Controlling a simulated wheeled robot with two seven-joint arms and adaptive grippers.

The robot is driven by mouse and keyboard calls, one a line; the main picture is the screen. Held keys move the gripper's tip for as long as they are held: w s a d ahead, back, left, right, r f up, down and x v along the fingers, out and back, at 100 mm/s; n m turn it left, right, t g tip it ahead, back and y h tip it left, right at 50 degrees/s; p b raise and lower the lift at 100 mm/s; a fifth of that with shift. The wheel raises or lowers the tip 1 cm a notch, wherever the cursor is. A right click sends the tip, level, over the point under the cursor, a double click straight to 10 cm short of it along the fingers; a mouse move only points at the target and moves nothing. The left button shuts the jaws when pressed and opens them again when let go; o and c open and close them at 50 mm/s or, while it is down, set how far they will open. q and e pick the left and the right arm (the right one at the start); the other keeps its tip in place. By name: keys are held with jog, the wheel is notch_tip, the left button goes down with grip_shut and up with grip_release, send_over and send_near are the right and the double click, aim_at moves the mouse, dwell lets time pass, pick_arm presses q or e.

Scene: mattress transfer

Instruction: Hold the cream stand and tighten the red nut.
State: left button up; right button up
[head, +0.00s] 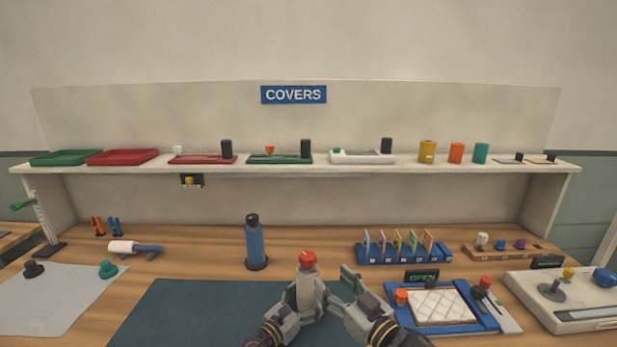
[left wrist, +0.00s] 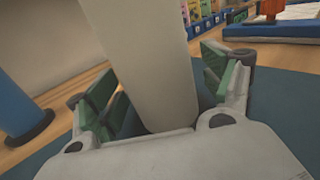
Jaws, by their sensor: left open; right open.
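The cream stand (head: 306,288) stands upright at the front middle of the table, with the red nut (head: 307,258) on its top. My left gripper (head: 308,300) is open around the stand, one finger on each side. In the left wrist view the cream stand (left wrist: 150,60) rises between the open green-padded fingers (left wrist: 160,95), with a gap visible on the right side. The red nut is out of that view. My right gripper (head: 345,285) is open and empty, just right of the stand and lower than the nut. The stand's foot is hidden in the head view.
A dark blue mat (head: 190,310) lies under the work area. A blue bottle (head: 255,245) stands behind left. A blue tray with a white pad (head: 440,306) lies close on the right, and a card rack (head: 403,255) behind it. A shelf (head: 300,170) spans the back.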

pick_arm(q)
jog(key=shift+s, duration=0.1)
jog(key=shift+v, duration=5.6)
jog(key=shift+s+a, duration=0.15)
jog(key=shift+a, duration=0.05)
jog(key=shift+s, duration=0.15)
